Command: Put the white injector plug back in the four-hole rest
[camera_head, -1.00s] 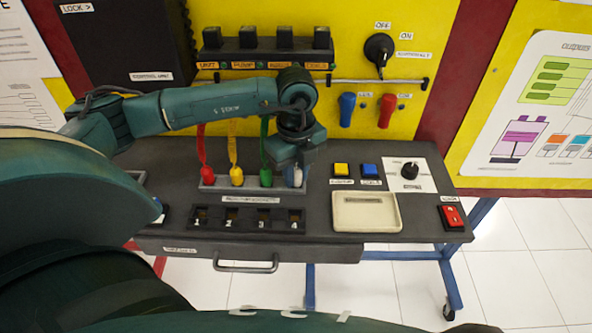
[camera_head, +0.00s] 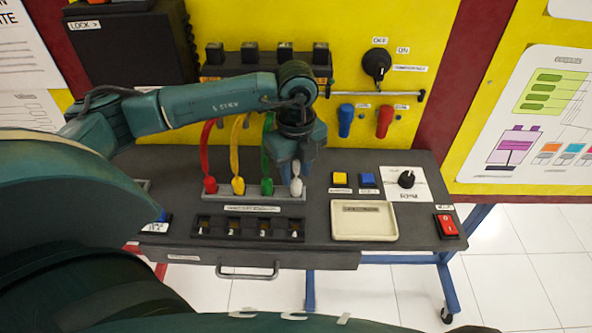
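The white injector plug (camera_head: 297,187) stands upright at the right end of the grey four-hole rest (camera_head: 254,197), in line with the red plug (camera_head: 210,185), yellow plug (camera_head: 238,186) and green plug (camera_head: 267,187). How deep it sits cannot be seen. My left gripper (camera_head: 295,172) points down just above and around the top of the white plug. Its fingers look apart, with the white of the plug showing between them. The wrist hides part of the green and white leads. My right gripper is not in view.
A black block with several numbered sockets (camera_head: 249,238) lies in front of the rest. A cream tray (camera_head: 364,237), yellow and blue buttons, a knob (camera_head: 406,179) and a red switch (camera_head: 445,225) are to the right. The yellow panel stands close behind.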

